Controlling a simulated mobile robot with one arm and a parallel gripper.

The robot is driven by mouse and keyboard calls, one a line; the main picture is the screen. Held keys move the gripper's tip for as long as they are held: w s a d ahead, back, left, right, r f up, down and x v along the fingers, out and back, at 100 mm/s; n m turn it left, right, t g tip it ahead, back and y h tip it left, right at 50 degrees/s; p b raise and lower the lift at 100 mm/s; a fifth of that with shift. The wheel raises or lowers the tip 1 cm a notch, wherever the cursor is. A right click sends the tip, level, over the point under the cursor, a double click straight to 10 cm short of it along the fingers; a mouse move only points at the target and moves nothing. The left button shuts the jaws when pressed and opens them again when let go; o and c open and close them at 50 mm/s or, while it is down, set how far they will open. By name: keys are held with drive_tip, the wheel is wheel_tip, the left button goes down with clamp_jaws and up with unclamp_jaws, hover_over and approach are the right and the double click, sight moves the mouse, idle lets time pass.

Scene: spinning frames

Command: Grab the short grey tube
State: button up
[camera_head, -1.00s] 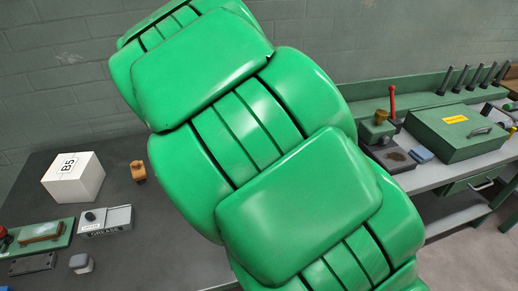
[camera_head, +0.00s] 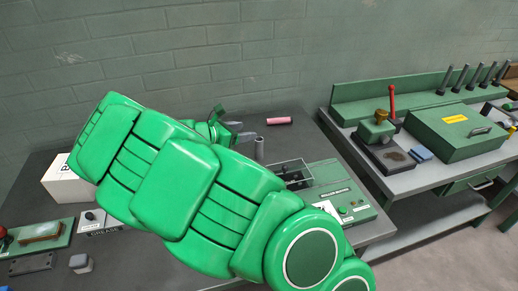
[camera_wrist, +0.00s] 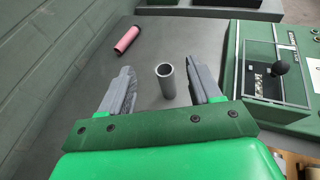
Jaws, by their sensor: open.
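The short grey tube (camera_wrist: 166,82) stands upright on the dark tabletop (camera_wrist: 160,45) in the wrist view. It also shows in the head view (camera_head: 259,149), just right of my gripper (camera_head: 228,130). In the wrist view my gripper (camera_wrist: 163,80) is open, with one grey finger on each side of the tube in the picture. The tube appears ahead of the fingers, nearer the right one. I see no contact, and the exact depth gap is hard to judge. My green arm hides much of the table in the head view.
A pink cylinder (camera_wrist: 126,39) lies behind the tube, near the wall; the head view shows it too (camera_head: 279,121). A white box (camera_head: 62,186) is partly hidden by my arm.

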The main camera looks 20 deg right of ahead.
approach(259, 139)
wheel_tip(259, 139, down, 2)
drive_tip(key=d, duration=0.2)
drive_tip(key=shift+w+d+f, duration=0.35)
drive_tip(key=shift+w+d, duration=0.4)
drive_tip(key=shift+d, duration=0.15)
drive_tip(key=shift+x, duration=2.85)
drive_tip(key=c, duration=1)
drive_tip(key=shift+r, duration=0.15)
